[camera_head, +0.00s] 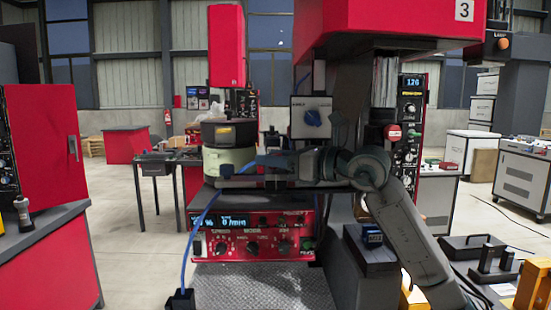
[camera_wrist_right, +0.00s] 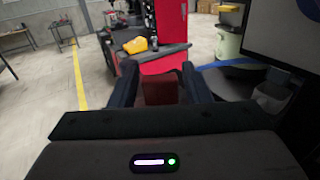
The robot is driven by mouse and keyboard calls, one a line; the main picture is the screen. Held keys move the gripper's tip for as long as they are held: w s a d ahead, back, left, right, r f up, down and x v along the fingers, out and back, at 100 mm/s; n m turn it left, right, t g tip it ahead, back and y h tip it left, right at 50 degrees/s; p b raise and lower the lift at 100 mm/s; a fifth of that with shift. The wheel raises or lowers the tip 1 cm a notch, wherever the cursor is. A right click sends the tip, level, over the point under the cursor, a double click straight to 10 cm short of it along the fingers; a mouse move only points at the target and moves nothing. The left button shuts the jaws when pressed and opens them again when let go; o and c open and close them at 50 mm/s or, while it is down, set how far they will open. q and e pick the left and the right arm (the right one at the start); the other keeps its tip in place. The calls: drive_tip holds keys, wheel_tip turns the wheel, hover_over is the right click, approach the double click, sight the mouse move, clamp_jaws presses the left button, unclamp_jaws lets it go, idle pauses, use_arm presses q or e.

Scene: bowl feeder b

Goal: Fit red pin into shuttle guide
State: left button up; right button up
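My right gripper (camera_head: 232,177) reaches in from the right, pointing left in front of the grey-green bowl feeder (camera_head: 228,150). In the right wrist view, its two dark fingers (camera_wrist_right: 160,82) stand apart with a dark red block filling the gap between them. This block looks like the red pin (camera_wrist_right: 160,92); it seems to touch both fingers, and its far end is hidden. In the head view I cannot make out the pin at the fingers. I cannot clearly identify the shuttle guide; my arm covers part of the machine. My left gripper is not in view.
A red control panel (camera_head: 253,235) sits below the gripper, above a grey textured plate (camera_head: 262,285). A blue cable (camera_head: 187,250) runs up in front. A red upright box (camera_head: 227,45) stands above the feeder. Black blocks and posts (camera_head: 485,258) stand at the right.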

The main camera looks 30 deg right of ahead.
drive_tip(key=shift+o, duration=0.9)
drive_tip(key=shift+s+d+f+b, duration=0.15)
drive_tip(key=shift+s+d+b, duration=0.2)
drive_tip(key=shift+s+b, duration=0.2)
drive_tip(key=shift+s+d+f+b, duration=0.2)
drive_tip(key=shift+s+b, duration=0.35)
drive_tip(key=shift+b, duration=0.4)
drive_tip(key=b+v, duration=0.6)
drive_tip(key=v, duration=0.2)
drive_tip(key=shift+d+r, duration=0.15)
drive_tip(key=shift+r, duration=0.1)
drive_tip(key=shift+s, duration=0.1)
